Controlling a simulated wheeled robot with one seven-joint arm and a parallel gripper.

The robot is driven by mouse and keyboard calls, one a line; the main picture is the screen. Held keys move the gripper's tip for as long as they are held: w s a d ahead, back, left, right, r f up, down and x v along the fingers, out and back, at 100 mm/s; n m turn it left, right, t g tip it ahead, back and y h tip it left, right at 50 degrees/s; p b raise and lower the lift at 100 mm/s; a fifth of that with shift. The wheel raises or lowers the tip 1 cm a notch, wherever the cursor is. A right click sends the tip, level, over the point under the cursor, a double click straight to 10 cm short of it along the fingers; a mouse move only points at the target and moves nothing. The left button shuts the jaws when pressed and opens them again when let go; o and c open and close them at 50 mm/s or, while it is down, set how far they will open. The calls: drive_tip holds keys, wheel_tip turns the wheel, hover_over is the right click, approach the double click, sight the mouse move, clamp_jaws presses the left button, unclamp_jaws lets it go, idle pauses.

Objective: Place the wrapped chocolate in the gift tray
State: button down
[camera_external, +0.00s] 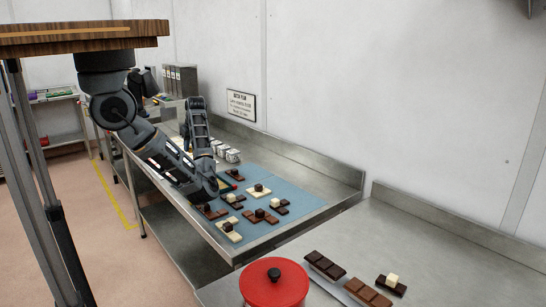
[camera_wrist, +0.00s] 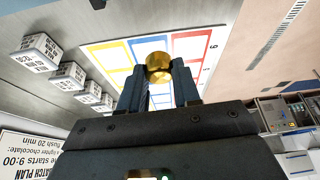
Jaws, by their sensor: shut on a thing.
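My gripper (camera_wrist: 158,82) is shut on a gold-wrapped chocolate (camera_wrist: 158,66), which shows between its two fingertips in the wrist view. Beyond the chocolate lies a flat white panel with cells outlined in yellow, red and blue (camera_wrist: 115,54); I cannot tell whether this is the gift tray or a printed sheet. The chocolate overlaps the panel in this view, and its height above it is unclear. In the outside view my arm reaches over the steel bench, and its folded links hide the fingers, the chocolate and the panel.
White printed blocks (camera_wrist: 38,52) stand in a row near the panel. A blue mat (camera_external: 300,197) holds several chocolate pieces near my arm. A red lidded pot (camera_external: 274,287) and chocolate bars (camera_external: 325,265) are on the nearer bench. A sign (camera_external: 241,105) hangs on the wall.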

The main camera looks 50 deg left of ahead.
drive_tip(key=d+n+g+h+b, duration=0.15)
drive_tip(key=d+n+b, duration=0.55)
drive_tip(key=d+b, duration=0.75)
drive_tip(key=shift+g+y, duration=0.25)
drive_tip(key=shift+g, duration=0.2)
drive_tip(key=a+f, duration=0.2)
drive_tip(key=a, duration=0.1)
drive_tip(key=w+a+f+p, duration=0.1)
drive_tip(key=a+f, duration=0.1)
drive_tip(key=w+a+f+p, duration=0.1)
drive_tip(key=a+f, duration=0.2)
drive_tip(key=shift+a, duration=0.35)
drive_tip(key=shift+w+a+f, duration=0.1)
drive_tip(key=shift+f, duration=2)
drive_tip(key=shift+f, duration=0.1)
drive_tip(key=c, duration=1.2)
unclamp_jaws()
drive_tip(key=shift+c, duration=0.2)
drive_tip(key=shift+o, duration=0.7)
